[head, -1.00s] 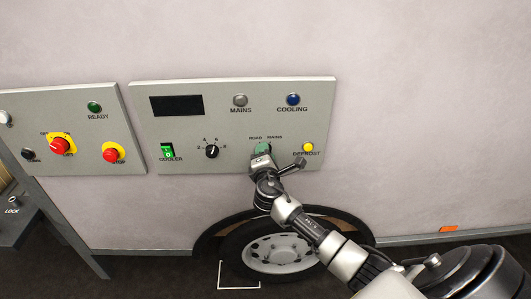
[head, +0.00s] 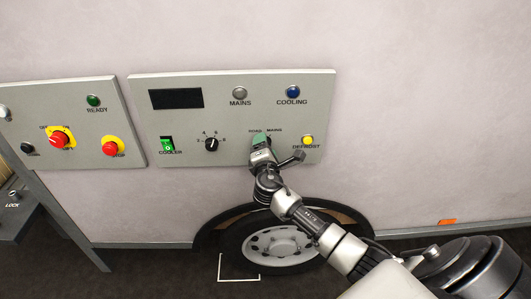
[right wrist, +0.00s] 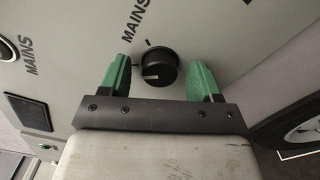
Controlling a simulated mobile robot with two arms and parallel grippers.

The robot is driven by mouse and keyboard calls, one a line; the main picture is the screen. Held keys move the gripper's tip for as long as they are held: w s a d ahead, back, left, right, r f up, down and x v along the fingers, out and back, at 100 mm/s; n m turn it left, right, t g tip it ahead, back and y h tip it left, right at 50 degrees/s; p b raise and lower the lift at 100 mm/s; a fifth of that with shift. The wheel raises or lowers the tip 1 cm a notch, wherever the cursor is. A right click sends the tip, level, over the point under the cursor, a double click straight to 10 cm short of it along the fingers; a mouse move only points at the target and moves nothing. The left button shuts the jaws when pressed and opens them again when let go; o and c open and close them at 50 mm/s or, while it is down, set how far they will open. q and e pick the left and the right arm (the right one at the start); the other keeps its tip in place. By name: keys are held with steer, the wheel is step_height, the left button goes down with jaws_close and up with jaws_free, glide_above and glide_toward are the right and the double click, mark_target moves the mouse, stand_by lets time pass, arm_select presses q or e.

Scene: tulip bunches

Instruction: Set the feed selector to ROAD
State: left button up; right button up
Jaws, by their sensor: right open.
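The feed selector is a round black knob (right wrist: 158,68) with a white pointer line, set in the grey panel (head: 220,120). In the right wrist view the line points left, with a MAINS label and tick mark above the knob. The ROAD label (head: 255,131) shows in the head view but not in the wrist view. My right gripper (head: 262,142) is at the selector and covers most of it in the head view. Its green fingers (right wrist: 160,78) stand open on either side of the knob, with a gap on each side. My left gripper is not in view.
A yellow DEFROST button (head: 307,140) is right of my gripper. A black rotary knob (head: 211,144) and green COOLER switch (head: 167,145) are left. MAINS (head: 240,93) and COOLING (head: 293,92) lamps sit above. A wheel (head: 275,252) is below.

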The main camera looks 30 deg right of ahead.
steer(key=b+v, duration=0.2)
steer(key=v, duration=0.8)
steer(key=shift+s+a, duration=0.25)
steer(key=shift+f, duration=0.1)
steer(key=s+a+f+m+g+y+b, duration=0.1)
steer(key=s+f+m+g+y, duration=0.25)
steer(key=f, duration=1.35)
steer(key=s+a+f+m+g+y+b, duration=0.15)
steer(key=s+f+g, duration=0.35)
steer(key=f, duration=1.3)
steer(key=s+a+f+m+g+y, duration=0.1)
steer(key=s+a+f+m+g, duration=0.1)
steer(key=s+f, duration=0.5)
steer(key=s+a+f+m+g+y, duration=0.1)
steer(key=s+f+m, duration=0.3)
steer(key=s, duration=1.3)
steer(key=s+a+f+m+g+y, duration=0.2)
steer(key=s+a+f+m+g, duration=0.1)
steer(key=s+f, duration=0.7)
steer(key=shift+s+b, duration=0.4)
steer(key=shift+s, duration=0.55)
steer(key=shift+f, duration=0.1)
